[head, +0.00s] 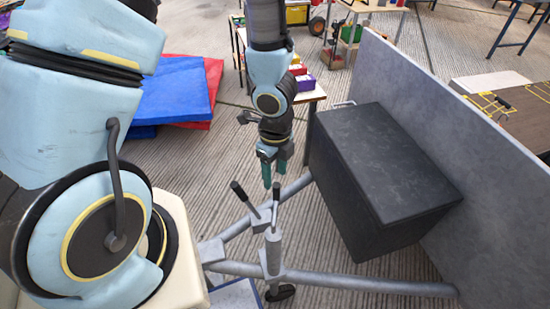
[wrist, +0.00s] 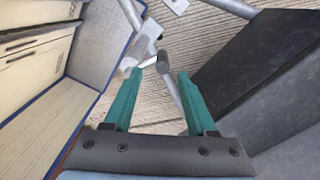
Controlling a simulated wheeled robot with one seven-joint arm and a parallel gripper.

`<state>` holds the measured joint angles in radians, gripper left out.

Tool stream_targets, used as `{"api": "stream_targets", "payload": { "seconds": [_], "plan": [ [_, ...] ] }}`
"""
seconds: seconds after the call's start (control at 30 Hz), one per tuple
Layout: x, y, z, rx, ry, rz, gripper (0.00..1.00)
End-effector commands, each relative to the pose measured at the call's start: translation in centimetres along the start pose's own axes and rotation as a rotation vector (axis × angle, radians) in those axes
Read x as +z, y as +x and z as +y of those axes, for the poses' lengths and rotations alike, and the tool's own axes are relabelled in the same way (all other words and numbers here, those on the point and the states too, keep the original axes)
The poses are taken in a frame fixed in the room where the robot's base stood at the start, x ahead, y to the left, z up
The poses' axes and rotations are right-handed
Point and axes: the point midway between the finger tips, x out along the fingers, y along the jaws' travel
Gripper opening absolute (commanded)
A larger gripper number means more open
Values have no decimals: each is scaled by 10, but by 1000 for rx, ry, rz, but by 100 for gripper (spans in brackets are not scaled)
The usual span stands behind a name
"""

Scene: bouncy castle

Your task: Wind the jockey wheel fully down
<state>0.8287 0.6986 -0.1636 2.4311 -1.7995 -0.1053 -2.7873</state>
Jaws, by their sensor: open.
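The jockey wheel (head: 272,252) is a grey upright post clamped at the drawbar, with its small dark wheel (head: 281,293) low beneath it on the floor side. Two thin levers with black grips rise near the post top: one (head: 238,191) leans left, the other (head: 276,190) stands nearly upright. I cannot tell for sure which is the crank. My gripper (head: 273,176) points down with teal fingers apart, just above the upright lever. In the wrist view, my gripper (wrist: 157,74) is open, with grey metal parts (wrist: 162,63) beyond and between the fingertips; contact is unclear.
Grey drawbar tubes (head: 355,284) spread low around the post. A large black box (head: 390,165) stands close on the right, before a grey panel (head: 440,130). Blue mats (head: 172,95) and a small table (head: 310,93) lie behind. Ribbed floor (head: 185,160) is clear left of my gripper.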

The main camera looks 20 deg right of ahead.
Motion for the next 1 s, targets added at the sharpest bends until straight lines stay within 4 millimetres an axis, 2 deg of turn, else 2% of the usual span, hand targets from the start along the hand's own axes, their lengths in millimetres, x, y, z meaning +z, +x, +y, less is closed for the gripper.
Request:
{"api": "stream_targets", "payload": {
  "seconds": [0.1,0.4,1.0],
  "plan": [
    [1,-11,-1,-5,-5,0,57],
    [1,-30,-1,-5,-4,-2,57],
    [0,-35,0,-1,1,-2,57]
  ]
}}
